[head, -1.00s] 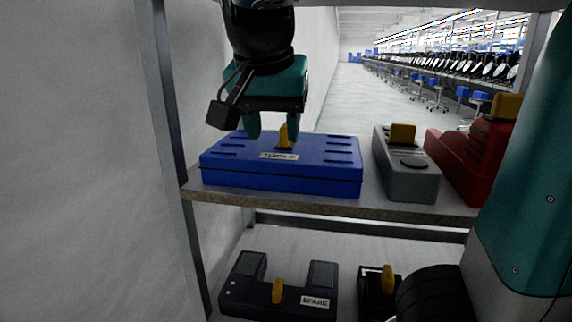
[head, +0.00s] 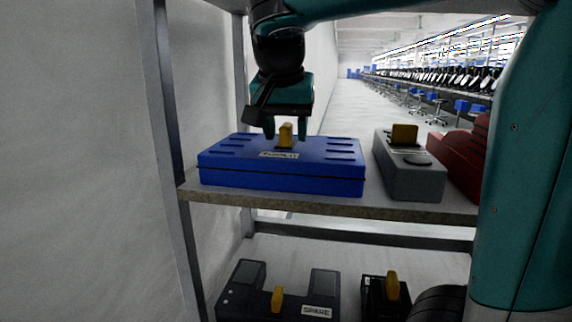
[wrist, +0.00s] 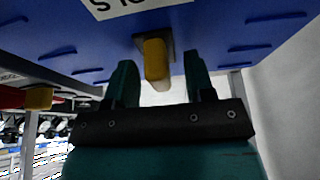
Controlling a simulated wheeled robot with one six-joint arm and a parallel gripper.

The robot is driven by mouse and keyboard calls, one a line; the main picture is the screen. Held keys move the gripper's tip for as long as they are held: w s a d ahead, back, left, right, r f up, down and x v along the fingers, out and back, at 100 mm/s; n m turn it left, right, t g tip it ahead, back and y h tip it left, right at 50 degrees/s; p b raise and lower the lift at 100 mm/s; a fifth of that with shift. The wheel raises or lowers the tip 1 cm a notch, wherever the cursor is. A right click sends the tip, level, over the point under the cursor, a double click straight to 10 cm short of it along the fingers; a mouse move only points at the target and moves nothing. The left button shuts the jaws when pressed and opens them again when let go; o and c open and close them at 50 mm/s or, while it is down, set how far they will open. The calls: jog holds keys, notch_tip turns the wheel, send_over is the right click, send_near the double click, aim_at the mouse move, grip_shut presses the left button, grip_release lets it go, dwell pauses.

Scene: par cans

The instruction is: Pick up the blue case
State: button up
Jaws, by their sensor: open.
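The blue case (head: 282,172) lies flat on the upper shelf, with a white label and a yellow handle (head: 286,135) standing on its lid. My gripper (head: 286,133) is open and points down over the lid, with the handle between or just beside its fingers; the exact depth is hard to tell. In the wrist view, the case (wrist: 90,40) fills the top, and the yellow handle (wrist: 156,60) shows between the two spread fingertips of my gripper (wrist: 158,75). The fingers do not appear to grip the handle.
On the same shelf (head: 330,205), a grey case (head: 410,175) stands to the right, then a red case (head: 462,160), partly hidden by my arm. Below are a dark case labelled SPARE (head: 245,300) and another dark item (head: 373,300). A metal post (head: 172,150) stands at left.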

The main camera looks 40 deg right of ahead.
grip_shut()
jog(key=shift+r, duration=0.1)
jog(key=shift+r, duration=0.1)
